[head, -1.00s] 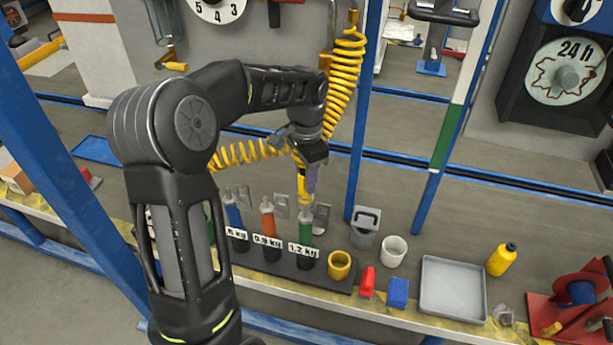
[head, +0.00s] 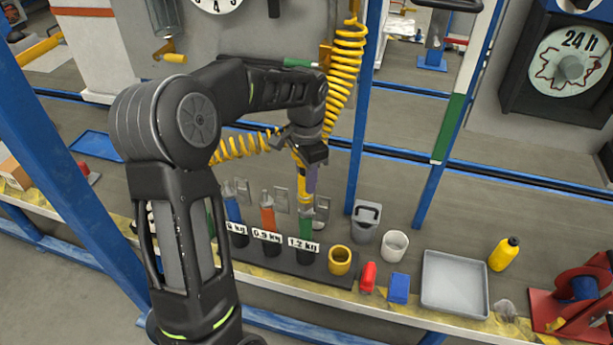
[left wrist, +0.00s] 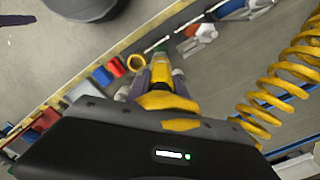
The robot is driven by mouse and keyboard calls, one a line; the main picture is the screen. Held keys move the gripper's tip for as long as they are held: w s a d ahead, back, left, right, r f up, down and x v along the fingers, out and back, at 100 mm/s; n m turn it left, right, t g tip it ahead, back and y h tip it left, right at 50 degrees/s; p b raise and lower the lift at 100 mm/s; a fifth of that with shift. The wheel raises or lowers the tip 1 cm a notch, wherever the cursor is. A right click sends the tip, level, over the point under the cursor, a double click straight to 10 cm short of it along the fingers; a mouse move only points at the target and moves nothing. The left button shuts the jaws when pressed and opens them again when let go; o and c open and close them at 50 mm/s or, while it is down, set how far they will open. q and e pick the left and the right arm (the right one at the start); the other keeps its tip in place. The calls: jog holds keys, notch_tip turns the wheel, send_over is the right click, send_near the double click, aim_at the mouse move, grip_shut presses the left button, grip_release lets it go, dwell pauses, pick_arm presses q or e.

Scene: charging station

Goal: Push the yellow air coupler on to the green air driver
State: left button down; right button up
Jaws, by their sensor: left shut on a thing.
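My left gripper (head: 309,178) is shut on the yellow air coupler (head: 304,198), which hangs on a coiled yellow hose. The coupler points down at the green air driver (head: 306,227), which stands upright in the holder at the 1.2 kg label. Coupler and driver look lined up and very close; I cannot tell whether they touch or how far one sits on the other. My right gripper is not in view.
An orange driver (head: 268,215) and a blue driver (head: 232,208) stand left in the same dark holder. A yellow ring cup (head: 340,261), a white cup (head: 395,246), a grey tray (head: 455,285) and a yellow bottle (head: 503,254) stand to the right. A blue post (head: 366,110) rises behind.

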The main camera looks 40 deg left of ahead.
pick_arm(q)
jog(key=shift+f+b, duration=0.6)
jog(key=shift+f, duration=0.35)
jog(key=c, duration=1)
grip_release()
jog(key=shift+c, duration=0.2)
jog(key=shift+r, duration=0.15)
notch_tip(320, 180, up, 8)
jog(key=shift+f, duration=0.2)
jog(key=shift+s+f, duration=0.1)
